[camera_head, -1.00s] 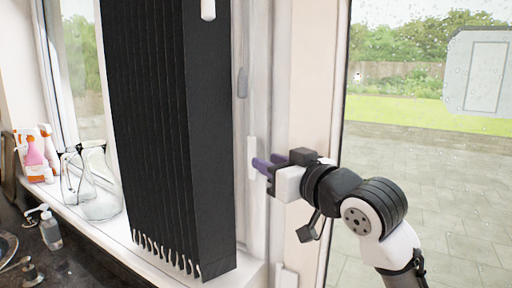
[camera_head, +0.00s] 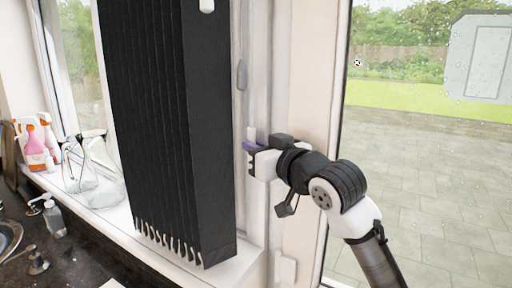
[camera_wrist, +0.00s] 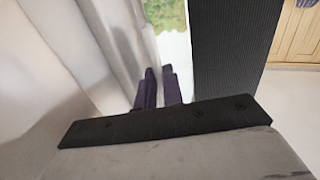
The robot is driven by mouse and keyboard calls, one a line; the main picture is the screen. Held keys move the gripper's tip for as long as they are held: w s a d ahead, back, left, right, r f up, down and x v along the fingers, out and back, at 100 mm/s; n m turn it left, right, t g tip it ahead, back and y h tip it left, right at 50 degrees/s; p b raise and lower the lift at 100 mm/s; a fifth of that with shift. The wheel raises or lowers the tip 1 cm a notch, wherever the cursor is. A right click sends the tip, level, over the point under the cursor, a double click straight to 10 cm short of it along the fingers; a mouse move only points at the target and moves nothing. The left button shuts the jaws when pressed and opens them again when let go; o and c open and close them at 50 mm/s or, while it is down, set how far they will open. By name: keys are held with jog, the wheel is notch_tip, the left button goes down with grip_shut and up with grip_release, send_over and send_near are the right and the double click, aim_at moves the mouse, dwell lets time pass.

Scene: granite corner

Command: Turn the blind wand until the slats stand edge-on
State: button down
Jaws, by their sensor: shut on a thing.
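The blind (camera_head: 165,130) hangs at the window as a stack of dark vertical slats, with a broad dark face on its right side. Its dark ribbed surface also shows in the wrist view (camera_wrist: 232,50). A slim white piece (camera_head: 251,132), which looks like the blind wand's handle, stands upright by the window frame right of the blind. My gripper (camera_head: 250,145) has its purple fingers shut on this piece, whose top shows just above them. In the wrist view the fingers (camera_wrist: 158,88) lie close together, and what they hold cannot be made out there.
Glass bottles (camera_head: 95,180) and spray bottles (camera_head: 38,145) stand on the sill to the left. A soap dispenser (camera_head: 52,218) stands on the dark counter. A window handle (camera_head: 242,75) is on the frame above my gripper. A glass pane (camera_head: 420,160) is at the right.

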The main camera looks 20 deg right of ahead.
jog(key=shift+d+n+y, duration=0.1)
jog(key=shift+n+y, duration=0.5)
jog(key=shift+y, duration=0.3)
jog(key=c, duration=1.5)
grip_release()
jog(key=shift+r+b+v, duration=0.15)
jog(key=shift+b+v, duration=1.15)
jog(key=shift+v, duration=2.15)
jog(key=shift+r+b+v, duration=0.15)
jog(key=shift+b+v, duration=1.15)
jog(key=shift+v, duration=2.15)
